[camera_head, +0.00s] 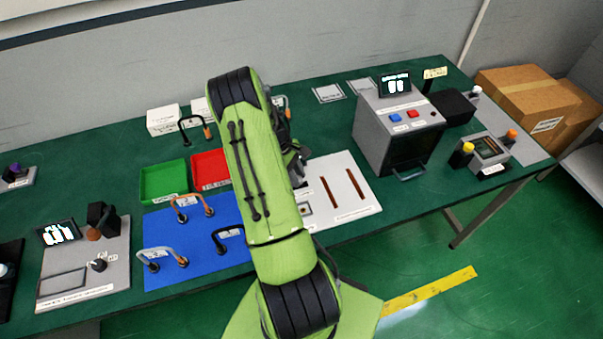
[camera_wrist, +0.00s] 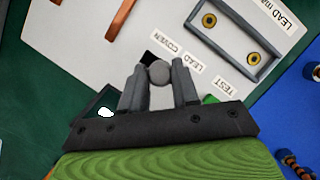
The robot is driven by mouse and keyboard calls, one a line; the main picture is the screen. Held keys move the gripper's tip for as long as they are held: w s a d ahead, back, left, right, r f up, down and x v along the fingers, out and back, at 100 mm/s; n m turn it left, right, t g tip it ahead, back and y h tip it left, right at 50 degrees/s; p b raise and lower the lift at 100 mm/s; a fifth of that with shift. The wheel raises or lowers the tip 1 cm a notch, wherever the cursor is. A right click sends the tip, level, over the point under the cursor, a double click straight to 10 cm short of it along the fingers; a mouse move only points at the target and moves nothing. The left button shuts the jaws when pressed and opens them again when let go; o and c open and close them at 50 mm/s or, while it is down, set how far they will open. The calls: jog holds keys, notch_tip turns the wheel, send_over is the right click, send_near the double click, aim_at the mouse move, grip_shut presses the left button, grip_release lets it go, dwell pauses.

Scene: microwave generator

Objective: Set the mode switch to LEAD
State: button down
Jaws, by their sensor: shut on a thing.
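The mode switch shows in the wrist view as a round grey knob (camera_wrist: 158,73) on the pale board (camera_wrist: 90,35). My gripper (camera_wrist: 160,68) is over it, with its two grey fingers shut on the knob from both sides. Printed labels lie just beyond the fingers: one seems to read COVEN, then LEAD (camera_wrist: 194,60), and TEST (camera_wrist: 224,86) to the right. The fingers hide much of the switch, so I cannot tell which label it points to. In the head view my arm covers the knob, and the white board (camera_head: 365,208) shows to its right.
The board has a framed fixture with two brass rings (camera_wrist: 233,45) and brown slots (camera_head: 356,184). Left of my arm are a blue mat (camera_head: 190,225) with cable handles, and green (camera_head: 163,182) and red (camera_head: 209,168) trays. A microwave-like box (camera_head: 398,135) stands to the right.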

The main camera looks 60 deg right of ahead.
jog(key=w+a, duration=0.2)
jog(key=shift+w+a, duration=0.2)
jog(key=shift+w, duration=0.1)
jog(key=c, duration=0.8)
grip_release()
jog(key=shift+r, duration=0.25)
jog(key=v, duration=1.5)
jog(key=shift+r, duration=0.15)
